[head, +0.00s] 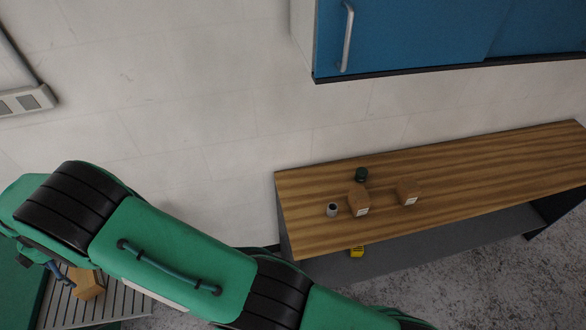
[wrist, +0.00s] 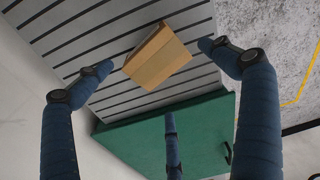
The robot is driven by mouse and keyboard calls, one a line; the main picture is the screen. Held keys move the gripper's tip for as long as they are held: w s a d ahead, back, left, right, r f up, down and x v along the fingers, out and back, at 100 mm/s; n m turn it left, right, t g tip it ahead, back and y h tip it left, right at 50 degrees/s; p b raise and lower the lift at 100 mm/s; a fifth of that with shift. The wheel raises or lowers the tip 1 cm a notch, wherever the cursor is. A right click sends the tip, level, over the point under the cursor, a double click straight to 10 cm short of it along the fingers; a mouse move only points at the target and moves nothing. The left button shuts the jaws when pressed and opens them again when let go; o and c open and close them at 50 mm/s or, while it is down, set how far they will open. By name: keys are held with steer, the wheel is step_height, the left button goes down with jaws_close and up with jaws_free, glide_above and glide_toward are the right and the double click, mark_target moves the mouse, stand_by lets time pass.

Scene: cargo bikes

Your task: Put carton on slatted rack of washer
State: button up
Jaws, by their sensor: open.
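The tan carton (wrist: 157,57) lies on the grey slatted rack (wrist: 110,25), turned at an angle to the slats. In the head view the carton (head: 86,284) shows at the lower left on the rack (head: 122,304). My gripper (wrist: 157,66) has its blue fingers spread wide around the carton. One fingertip is to its left, one to its right and one below it in the wrist view. Gaps show between the fingertips and the carton. In the head view most of my gripper is out of sight, with only part of a blue finger (head: 60,272) showing.
A wooden-topped bench (head: 480,165) stands at the right with two brown boxes (head: 359,202) (head: 408,192), a grey cup (head: 332,210) and a dark green item (head: 361,174). A yellow object (head: 357,252) is below. A blue cabinet (head: 410,35) hangs above.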

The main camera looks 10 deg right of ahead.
steer(key=w+d+r+m, duration=0.2)
steer(key=w+d+r, duration=0.2)
steer(key=d+r, duration=0.35)
steer(key=w+d+r+m+t, duration=0.1)
steer(key=w+d+r, duration=0.45)
steer(key=r, duration=0.25)
steer(key=w+d+r+m, duration=0.2)
steer(key=w+d+r, duration=0.2)
steer(key=d+r, duration=0.35)
steer(key=s+d+r+m+t, duration=0.1)
steer(key=d+r+m, duration=0.1)
steer(key=d+r, duration=0.65)
steer(key=s+d+r+m, duration=0.1)
steer(key=d+r+m, duration=0.25)
steer(key=d, duration=1.05)
steer(key=s+d+r+m+t, duration=0.1)
steer(key=d+r+m, duration=0.1)
steer(key=d+r, duration=0.75)
steer(key=s+d+r+m+t, duration=0.1)
steer(key=s+d+m, duration=0.2)
steer(key=s+d, duration=0.7)
steer(key=s+d+m+t, duration=0.1)
steer(key=s+d+m, duration=0.3)
steer(key=d, duration=0.9)
steer(key=s+d+f+m+t+h, duration=0.1)
steer(key=s+d+f+m, duration=0.2)
steer(key=s+d, duration=0.5)
steer(key=s, duration=0.4)
steer(key=shift+f, duration=0.4)
